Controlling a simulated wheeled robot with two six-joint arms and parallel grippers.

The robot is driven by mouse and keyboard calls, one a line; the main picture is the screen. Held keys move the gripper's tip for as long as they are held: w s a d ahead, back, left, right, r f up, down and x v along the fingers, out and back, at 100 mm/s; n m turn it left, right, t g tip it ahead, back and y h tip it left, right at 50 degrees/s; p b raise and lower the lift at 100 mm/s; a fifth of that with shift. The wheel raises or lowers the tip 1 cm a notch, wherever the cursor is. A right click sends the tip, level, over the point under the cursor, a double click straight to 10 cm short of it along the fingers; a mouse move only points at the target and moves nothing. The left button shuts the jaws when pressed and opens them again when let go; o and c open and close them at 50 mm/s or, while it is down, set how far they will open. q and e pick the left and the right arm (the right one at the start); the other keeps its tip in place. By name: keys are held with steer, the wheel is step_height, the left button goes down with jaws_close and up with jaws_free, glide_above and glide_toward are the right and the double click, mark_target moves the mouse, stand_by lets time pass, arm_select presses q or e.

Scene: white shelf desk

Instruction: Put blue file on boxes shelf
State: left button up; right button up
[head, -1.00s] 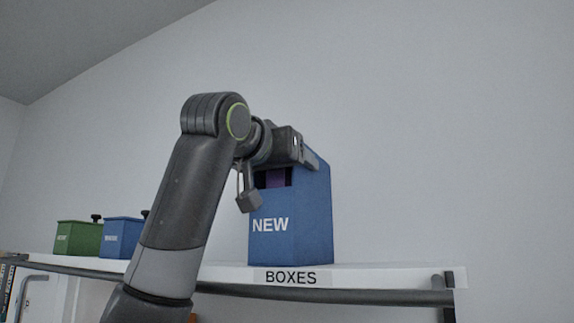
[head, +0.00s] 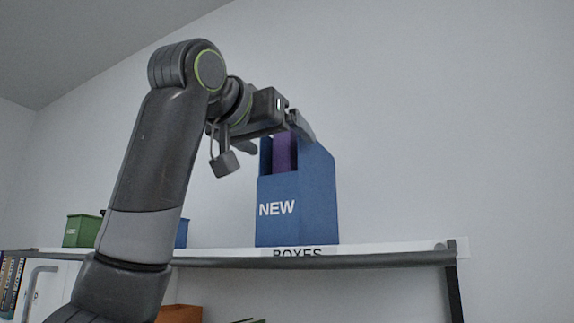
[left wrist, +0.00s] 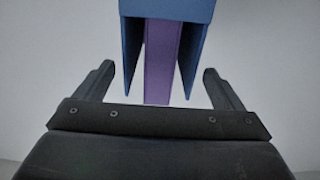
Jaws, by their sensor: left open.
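The blue file (head: 297,208), marked NEW, stands upright on the white boxes shelf (head: 378,250), above the BOXES label (head: 298,253). A purple item shows inside its open top. My left gripper (head: 276,138) is open, above and to the left of the file's top. In the left wrist view the file (left wrist: 166,10) and the purple item (left wrist: 162,60) appear ahead of the open fingers (left wrist: 158,85), with clear gaps to either side. My right gripper is not in view.
A green box (head: 80,231) stands farther left on the shelf, and a blue box (head: 182,233) is partly hidden by my arm. A dark rail (head: 350,261) runs along the shelf's front edge. The shelf right of the file is clear.

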arm_select(q)
steer(key=b+v, duration=0.2)
steer(key=v, duration=0.3)
steer(key=shift+s+a, duration=0.15)
steer(key=shift+s, duration=0.15)
stand_by(0.4)
